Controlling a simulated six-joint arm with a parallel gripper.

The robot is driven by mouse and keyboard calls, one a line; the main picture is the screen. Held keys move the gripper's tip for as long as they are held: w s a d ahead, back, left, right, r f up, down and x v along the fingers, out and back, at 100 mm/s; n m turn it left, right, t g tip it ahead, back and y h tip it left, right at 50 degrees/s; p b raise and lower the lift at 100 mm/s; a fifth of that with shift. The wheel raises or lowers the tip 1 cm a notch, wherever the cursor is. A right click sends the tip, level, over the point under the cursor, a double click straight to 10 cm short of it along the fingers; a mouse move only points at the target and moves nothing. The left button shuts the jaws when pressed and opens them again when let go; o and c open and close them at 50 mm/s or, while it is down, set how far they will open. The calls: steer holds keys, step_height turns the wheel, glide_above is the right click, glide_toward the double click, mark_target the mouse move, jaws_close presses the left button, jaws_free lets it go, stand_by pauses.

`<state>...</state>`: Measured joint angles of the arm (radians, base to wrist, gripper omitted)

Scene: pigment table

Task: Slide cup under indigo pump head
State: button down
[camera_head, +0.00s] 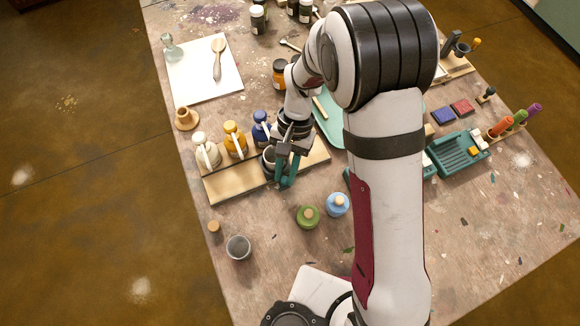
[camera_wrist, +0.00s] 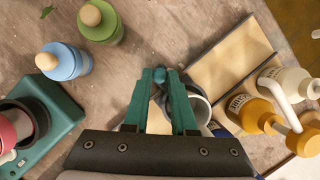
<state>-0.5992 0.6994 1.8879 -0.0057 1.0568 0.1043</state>
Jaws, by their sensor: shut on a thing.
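Three pump bottles stand in a row on a pale wooden board (camera_head: 232,184): white (camera_head: 207,152), yellow (camera_head: 235,143) and blue (camera_head: 261,130), the blue one being the indigo pump.
Green (camera_head: 308,216) and light blue (camera_head: 337,204) corked bottles stand on the table in front of the board. A grey cup (camera_head: 238,247) stands near the left edge. A teal rack (camera_head: 457,153) is at right. The table's front middle is largely clear.

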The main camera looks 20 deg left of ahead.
steer(key=c, duration=0.7)
jaws_free()
steer(key=shift+c, duration=0.2)
steer(key=shift+w+r, duration=0.1)
steer(key=v, duration=1.5)
steer(key=shift+r, duration=0.35)
steer(key=s+d+r+m+t+y, duration=0.1)
steer(key=s+d+r+m, duration=0.15)
steer(key=s+d, duration=0.35)
steer(key=s+d+r+m+t+y, duration=0.1)
steer(key=s+d+r+t, duration=0.15)
steer(key=d, duration=0.55)
steer(key=s+d+f+m, duration=0.2)
steer(key=s+d, duration=0.2)
steer(key=s, duration=0.4)
steer(key=shift+d+t, duration=0.25)
steer(key=shift+t, duration=0.2)
